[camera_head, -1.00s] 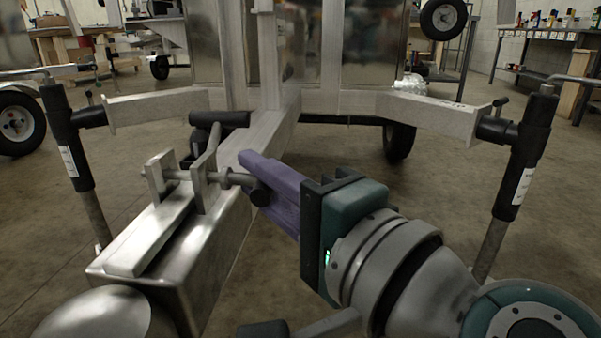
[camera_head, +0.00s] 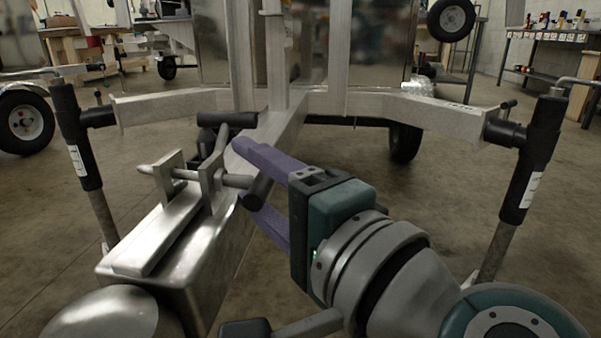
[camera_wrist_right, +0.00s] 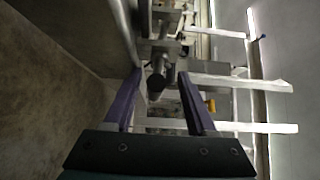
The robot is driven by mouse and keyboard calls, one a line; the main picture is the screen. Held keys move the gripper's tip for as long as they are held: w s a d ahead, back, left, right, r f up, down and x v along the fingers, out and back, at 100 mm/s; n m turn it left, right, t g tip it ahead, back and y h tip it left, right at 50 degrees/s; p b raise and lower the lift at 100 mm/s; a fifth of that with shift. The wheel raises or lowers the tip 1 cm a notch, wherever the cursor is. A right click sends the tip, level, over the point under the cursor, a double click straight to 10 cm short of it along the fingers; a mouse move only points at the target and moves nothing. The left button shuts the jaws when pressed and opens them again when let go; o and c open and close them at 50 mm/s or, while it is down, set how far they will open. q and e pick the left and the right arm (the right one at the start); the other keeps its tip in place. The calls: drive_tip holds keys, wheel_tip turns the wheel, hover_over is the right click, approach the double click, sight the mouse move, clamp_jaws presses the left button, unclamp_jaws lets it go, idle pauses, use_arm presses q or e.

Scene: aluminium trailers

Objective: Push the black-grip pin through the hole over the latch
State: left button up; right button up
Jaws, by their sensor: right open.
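The pin is a metal rod with a black grip (camera_head: 257,190) on its right end. Its shaft passes through the upright bracket plates (camera_head: 170,176) over the latch, and its bare end sticks out left of the left plate. The black grip stands right of the right plate. My right gripper (camera_head: 246,172) is open, its purple fingers spread above and below the grip. In the right wrist view the grip (camera_wrist_right: 156,84) shows between the open fingers (camera_wrist_right: 158,88), with gaps on both sides. My left gripper is not in view.
The latch lever has a black handle (camera_head: 227,118) behind the brackets. The metal trailer tongue (camera_head: 225,250) runs beneath. Black jack posts stand left (camera_head: 75,135) and right (camera_head: 535,155) of the trailer frame. Floor is free right of the tongue.

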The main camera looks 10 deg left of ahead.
drive_tip(key=p+v, duration=0.1)
drive_tip(key=v, duration=0.9)
